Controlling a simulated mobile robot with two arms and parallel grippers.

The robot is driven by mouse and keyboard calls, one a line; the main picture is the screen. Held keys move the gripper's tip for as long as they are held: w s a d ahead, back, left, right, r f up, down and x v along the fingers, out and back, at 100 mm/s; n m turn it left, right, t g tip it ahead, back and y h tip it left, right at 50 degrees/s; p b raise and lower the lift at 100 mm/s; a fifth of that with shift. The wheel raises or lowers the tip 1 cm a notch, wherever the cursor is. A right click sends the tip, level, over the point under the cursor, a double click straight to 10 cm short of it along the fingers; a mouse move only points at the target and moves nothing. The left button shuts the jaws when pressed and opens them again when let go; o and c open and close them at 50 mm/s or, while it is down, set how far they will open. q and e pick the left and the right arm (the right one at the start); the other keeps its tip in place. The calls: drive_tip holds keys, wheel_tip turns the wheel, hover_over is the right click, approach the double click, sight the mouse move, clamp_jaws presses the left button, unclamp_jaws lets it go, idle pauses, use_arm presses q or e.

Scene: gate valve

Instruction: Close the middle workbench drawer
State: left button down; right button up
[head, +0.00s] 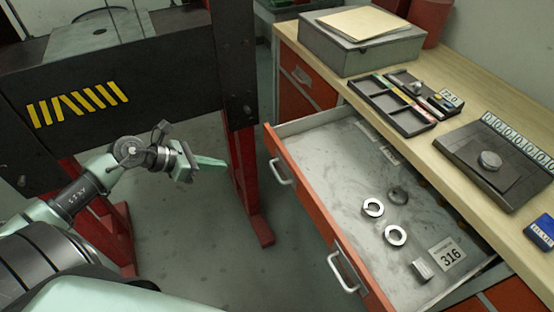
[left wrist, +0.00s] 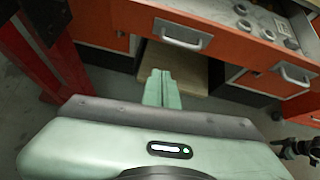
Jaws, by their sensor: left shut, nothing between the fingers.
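The workbench drawer (head: 315,218) is pulled far out, with an orange front and a grey metal tray. Its front has two pale bar handles, a far one (head: 282,172) and a near one (head: 343,272). My left gripper (head: 222,163) is shut and empty, left of the drawer's far end and apart from it, its fingers pointing right. In the left wrist view its closed fingers (left wrist: 158,88) point towards the orange drawer front (left wrist: 235,52), below a handle (left wrist: 183,37). My right gripper is not in view.
The wooden benchtop (head: 470,98) carries a grey box (head: 360,45) and a parts tray (head: 385,105). A red-legged press frame (head: 243,160) stands between gripper and back wall.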

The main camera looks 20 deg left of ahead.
use_arm(q)
drive_tip(key=w+d+f+m+p, duration=0.1)
drive_tip(key=w+d+f+p, duration=0.2)
drive_tip(key=w+d+f, duration=0.3)
drive_tip(key=w+d, duration=0.2)
drive_tip(key=w, duration=0.1)
drive_tip(key=shift+w+d, duration=0.15)
drive_tip(key=shift+w, duration=0.05)
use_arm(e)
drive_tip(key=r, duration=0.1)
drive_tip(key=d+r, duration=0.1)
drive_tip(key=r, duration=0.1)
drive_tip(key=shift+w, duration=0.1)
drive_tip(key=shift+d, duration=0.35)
